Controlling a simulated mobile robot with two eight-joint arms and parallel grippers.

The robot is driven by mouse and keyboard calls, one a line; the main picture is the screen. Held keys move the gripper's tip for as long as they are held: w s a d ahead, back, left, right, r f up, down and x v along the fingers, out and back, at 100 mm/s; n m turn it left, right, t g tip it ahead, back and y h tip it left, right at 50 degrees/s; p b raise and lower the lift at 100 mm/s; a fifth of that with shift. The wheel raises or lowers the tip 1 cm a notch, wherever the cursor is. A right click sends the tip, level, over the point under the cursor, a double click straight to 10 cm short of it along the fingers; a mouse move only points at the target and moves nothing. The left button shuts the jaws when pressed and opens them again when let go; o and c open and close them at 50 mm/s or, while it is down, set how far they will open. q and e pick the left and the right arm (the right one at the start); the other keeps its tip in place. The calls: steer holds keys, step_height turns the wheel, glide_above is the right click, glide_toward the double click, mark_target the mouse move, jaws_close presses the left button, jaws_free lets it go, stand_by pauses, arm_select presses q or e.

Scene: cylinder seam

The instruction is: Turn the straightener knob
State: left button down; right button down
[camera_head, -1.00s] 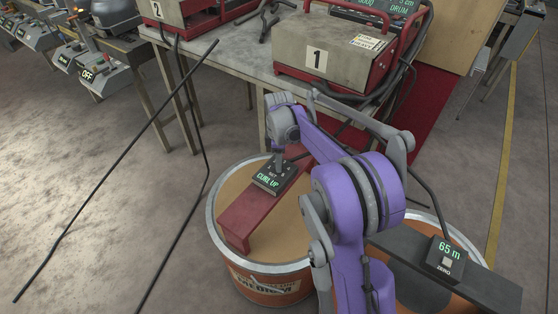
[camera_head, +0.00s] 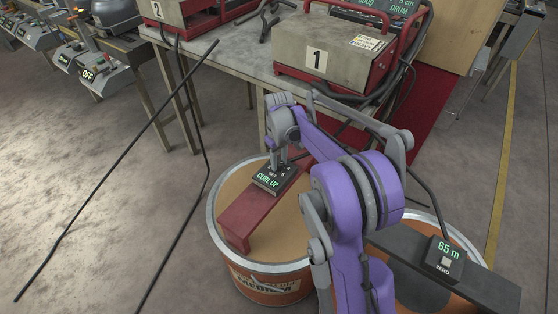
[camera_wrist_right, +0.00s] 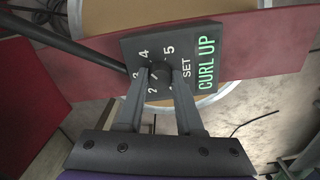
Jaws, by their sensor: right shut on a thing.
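The straightener knob (camera_wrist_right: 159,69) is a small dark knob on a black panel (camera_wrist_right: 132,47) with printed numbers, "SET" and a green "CURL UP" display. My right gripper (camera_wrist_right: 160,75) is shut on the knob, one finger on each side of it. In the head view the panel (camera_head: 268,182) sits on a red bar (camera_head: 245,217) across an orange-and-tan drum (camera_head: 270,283). There my right gripper (camera_head: 277,163) comes down on the panel's far side and hides the knob. The knob's pointer is too small to read surely. My left gripper is not in view.
A second drum under a dark bar carries a "65 m" display (camera_head: 446,256) at the lower right. A table with machine "1" (camera_head: 317,60) stands behind. A long bent dark rod (camera_head: 110,165) crosses the left.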

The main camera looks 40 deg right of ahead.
mark_target(279, 163)
steer(key=shift+m, duration=0.6)
steer(key=c, duration=0.5)
jaws_free()
steer(key=shift+c, duration=0.2)
step_height(279, 163, up, 11)
steer(key=p, duration=0.1)
stand_by(0.4)
